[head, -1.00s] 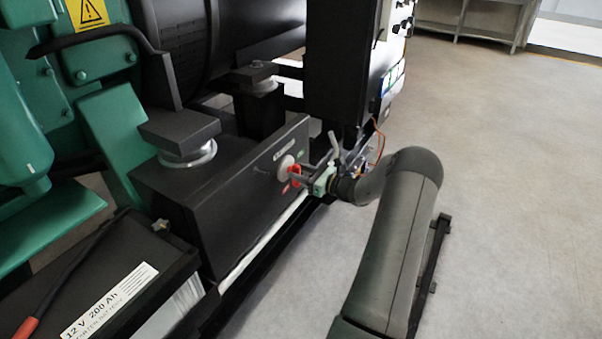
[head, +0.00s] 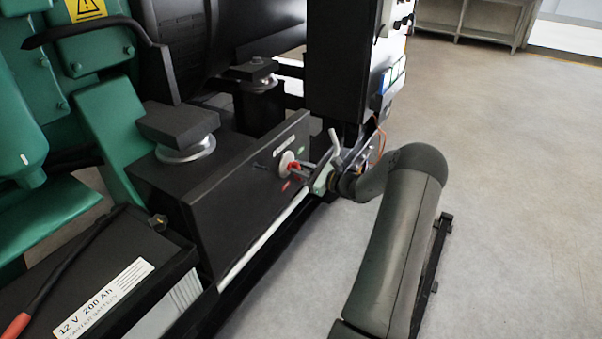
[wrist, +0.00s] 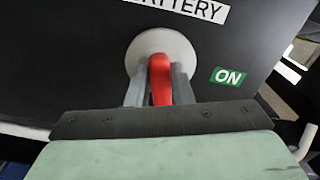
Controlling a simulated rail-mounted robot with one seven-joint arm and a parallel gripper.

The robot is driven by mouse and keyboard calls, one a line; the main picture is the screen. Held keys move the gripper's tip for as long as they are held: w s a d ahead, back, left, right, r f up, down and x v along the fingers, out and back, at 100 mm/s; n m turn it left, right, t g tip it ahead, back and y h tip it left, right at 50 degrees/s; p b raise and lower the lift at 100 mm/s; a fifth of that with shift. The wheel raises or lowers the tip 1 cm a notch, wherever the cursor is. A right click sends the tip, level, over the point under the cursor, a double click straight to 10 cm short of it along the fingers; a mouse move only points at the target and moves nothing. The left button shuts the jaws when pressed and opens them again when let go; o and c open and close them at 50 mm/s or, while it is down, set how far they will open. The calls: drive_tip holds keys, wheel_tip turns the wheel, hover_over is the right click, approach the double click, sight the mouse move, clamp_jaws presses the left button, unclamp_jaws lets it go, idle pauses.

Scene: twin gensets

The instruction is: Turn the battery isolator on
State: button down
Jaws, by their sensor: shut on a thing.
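The battery isolator is a red handle (head: 294,167) on a pale round disc (head: 286,162), on the side of a black box (head: 238,195). My gripper (head: 304,168) reaches it from the right and is shut on the red handle. In the wrist view the red handle (wrist: 160,80) stands between my two grey fingers, in front of the pale disc (wrist: 162,50). A green ON label (wrist: 228,76) is to the right of the disc. In the head view a small red label (head: 286,186) is below the disc; its text is unreadable. The fingers hide part of the handle.
A grey lever (head: 335,142) and an orange cable (head: 379,140) are close to my wrist, under a black cabinet (head: 335,60). A 12 V battery (head: 120,262) stands at lower left beside green engine parts (head: 108,120). The floor at right (head: 510,200) is clear.

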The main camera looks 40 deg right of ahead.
drive_tip(key=n+b, duration=0.4)
drive_tip(key=b, duration=0.1)
drive_tip(key=n+b, duration=0.5)
drive_tip(key=b, duration=0.1)
drive_tip(key=f+n+b, duration=0.1)
drive_tip(key=n+b, duration=0.4)
drive_tip(key=b, duration=0.1)
drive_tip(key=shift+s+a, duration=0.15)
drive_tip(key=shift+a, duration=0.1)
drive_tip(key=shift+n, duration=0.4)
drive_tip(key=c, duration=1.3)
unclamp_jaws()
drive_tip(key=shift+r, duration=0.1)
drive_tip(key=shift+p+v, duration=2.2)
drive_tip(key=shift+v, duration=6.5)
